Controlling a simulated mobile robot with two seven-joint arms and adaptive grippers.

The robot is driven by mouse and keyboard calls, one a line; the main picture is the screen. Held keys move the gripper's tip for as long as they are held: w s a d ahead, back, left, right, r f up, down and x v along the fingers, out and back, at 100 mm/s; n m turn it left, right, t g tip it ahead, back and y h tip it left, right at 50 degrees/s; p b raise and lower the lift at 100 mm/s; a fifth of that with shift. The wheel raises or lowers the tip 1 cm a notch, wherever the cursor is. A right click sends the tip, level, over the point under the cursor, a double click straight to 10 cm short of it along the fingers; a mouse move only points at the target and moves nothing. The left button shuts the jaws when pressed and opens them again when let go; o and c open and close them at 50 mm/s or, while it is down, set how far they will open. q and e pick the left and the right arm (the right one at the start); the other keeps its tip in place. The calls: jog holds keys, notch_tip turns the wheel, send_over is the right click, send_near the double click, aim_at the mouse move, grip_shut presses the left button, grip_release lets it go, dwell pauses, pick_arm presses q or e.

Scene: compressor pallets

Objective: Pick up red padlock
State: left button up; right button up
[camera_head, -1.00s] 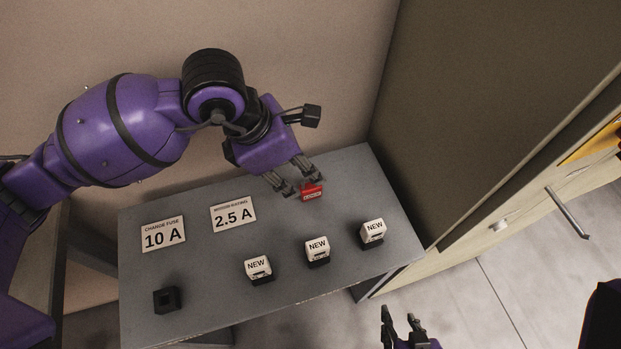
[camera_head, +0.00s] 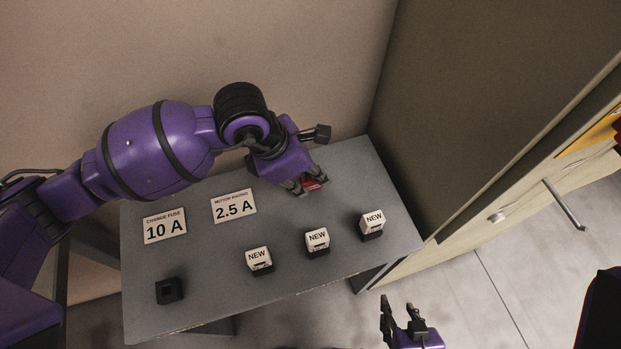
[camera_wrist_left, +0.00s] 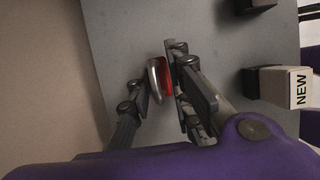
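The red padlock (camera_head: 312,184) lies on the grey table near its back right and is partly hidden by my left gripper in the head view. In the left wrist view the padlock (camera_wrist_left: 166,76) shows its red body and grey metal shackle between the fingers. My left gripper (camera_head: 308,187) is low at the table, with its fingers on either side of the padlock. In the left wrist view the left gripper (camera_wrist_left: 158,72) is open, with a gap beside the left finger. My right gripper (camera_head: 397,306) is open and empty in front of the table.
The grey table (camera_head: 215,270) carries two signs, 10 A (camera_head: 164,226) and 2.5 A (camera_head: 233,206). Three white NEW blocks (camera_head: 317,241) stand along its front right, and a black block (camera_head: 169,291) at front left. A wall is behind and a cabinet (camera_head: 520,190) to the right.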

pick_arm(q)
grip_shut()
